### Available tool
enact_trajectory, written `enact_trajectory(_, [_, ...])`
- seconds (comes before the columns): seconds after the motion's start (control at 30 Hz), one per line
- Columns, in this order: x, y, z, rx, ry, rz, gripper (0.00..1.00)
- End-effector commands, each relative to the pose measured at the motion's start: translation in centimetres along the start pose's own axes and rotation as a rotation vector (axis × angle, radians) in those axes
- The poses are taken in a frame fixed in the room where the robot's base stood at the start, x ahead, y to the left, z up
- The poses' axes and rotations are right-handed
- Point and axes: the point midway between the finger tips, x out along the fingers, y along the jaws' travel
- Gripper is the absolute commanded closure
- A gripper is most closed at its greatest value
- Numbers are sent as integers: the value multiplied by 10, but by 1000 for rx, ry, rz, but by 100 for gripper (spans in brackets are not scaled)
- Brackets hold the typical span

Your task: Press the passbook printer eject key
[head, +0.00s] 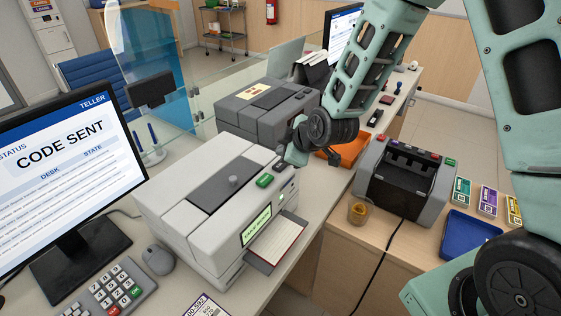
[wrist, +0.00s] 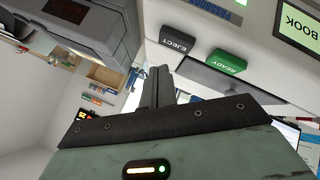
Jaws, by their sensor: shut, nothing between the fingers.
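The white passbook printer (head: 165,200) stands on the counter, with a passbook (head: 276,241) sticking out of its front slot. In the wrist view, the dark key marked EJECT (wrist: 177,40) sits beside the green key marked READY (wrist: 222,62). The green key also shows in the head view (head: 265,181); the eject key is hard to make out there. My gripper (head: 285,164) is over the printer's right front corner. In the wrist view, my gripper's fingers (wrist: 160,72) are shut and empty, pointing close to the eject key, with a small gap in the picture.
A grey machine (head: 270,105) stands behind the printer, near a glass screen. A banknote counter (head: 408,175), an amber cup (head: 361,212) and a blue tray (head: 466,235) are on the right counter. A monitor (head: 65,175) and a keypad (head: 110,290) are at left.

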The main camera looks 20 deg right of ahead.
Motion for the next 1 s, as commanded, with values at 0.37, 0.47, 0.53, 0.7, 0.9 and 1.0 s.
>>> enact_trajectory(0.37, [-26, 18, -18, -1, 0, 0, 100])
enact_trajectory(0.47, [-26, 18, -18, 0, 0, 0, 100])
enact_trajectory(0.53, [-25, 18, -18, 0, 0, 0, 100])
enact_trajectory(0.7, [-25, 18, -18, 0, 0, 0, 100])
enact_trajectory(0.9, [-25, 18, -18, 0, 0, 0, 100])
enact_trajectory(1.0, [-25, 18, -18, 0, 0, 0, 100])
